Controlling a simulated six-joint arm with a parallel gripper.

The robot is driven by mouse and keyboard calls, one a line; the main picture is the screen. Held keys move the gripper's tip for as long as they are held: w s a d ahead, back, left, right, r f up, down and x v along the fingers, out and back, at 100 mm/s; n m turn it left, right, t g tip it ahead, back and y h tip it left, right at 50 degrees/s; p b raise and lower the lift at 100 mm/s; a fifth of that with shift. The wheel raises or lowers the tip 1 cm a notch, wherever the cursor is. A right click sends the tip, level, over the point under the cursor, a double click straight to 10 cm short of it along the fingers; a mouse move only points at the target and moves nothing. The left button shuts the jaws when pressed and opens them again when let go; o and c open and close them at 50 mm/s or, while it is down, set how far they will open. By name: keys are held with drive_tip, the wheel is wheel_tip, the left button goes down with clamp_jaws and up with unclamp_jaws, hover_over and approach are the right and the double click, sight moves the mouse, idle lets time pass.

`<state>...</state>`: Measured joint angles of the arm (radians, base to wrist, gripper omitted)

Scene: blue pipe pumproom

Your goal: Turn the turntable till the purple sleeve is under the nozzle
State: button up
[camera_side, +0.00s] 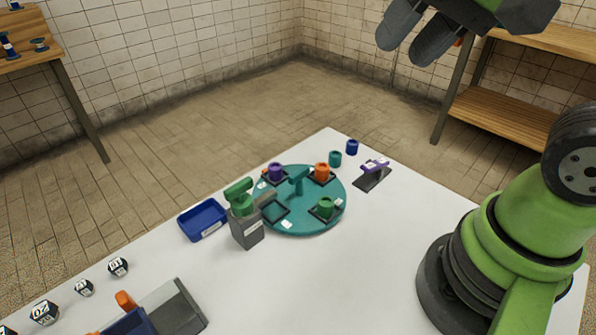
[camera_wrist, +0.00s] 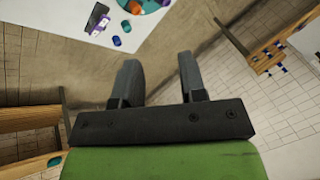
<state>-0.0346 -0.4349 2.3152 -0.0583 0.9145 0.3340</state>
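The teal turntable (camera_side: 300,228) lies on the white table, with a raised teal handle (camera_side: 298,181) at its middle. The purple sleeve (camera_side: 275,171) stands in a dark square holder at its back left. An orange sleeve (camera_side: 321,171) stands at the back right and a green sleeve (camera_side: 326,207) at the front right. The front-left holder (camera_side: 276,211) looks empty. A grey post with a green top (camera_side: 241,197), seemingly the nozzle stand, is at the left rim beside that empty holder; the nozzle tip is not clear. My gripper (camera_side: 410,38) is open and empty, high above the back right.
Teal (camera_side: 335,159) and blue (camera_side: 352,147) sleeves stand behind the turntable, near a purple piece on a dark plate (camera_side: 373,174). A blue tray (camera_side: 203,220) is left of the post. The front middle is clear.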

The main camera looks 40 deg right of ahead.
drive_tip(key=w+f+m+g, duration=0.3)
drive_tip(key=w+f+m, duration=0.15)
drive_tip(key=w, duration=0.35)
drive_tip(key=m+g+h, duration=0.2)
drive_tip(key=m+g, duration=0.1)
drive_tip(key=m, duration=0.3)
approach(299, 171)
drive_tip(key=f, duration=0.9)
drive_tip(key=shift+s+d+f, duration=0.1)
drive_tip(key=shift+s+d, duration=0.05)
drive_tip(key=shift+s, duration=0.05)
clamp_jaws()
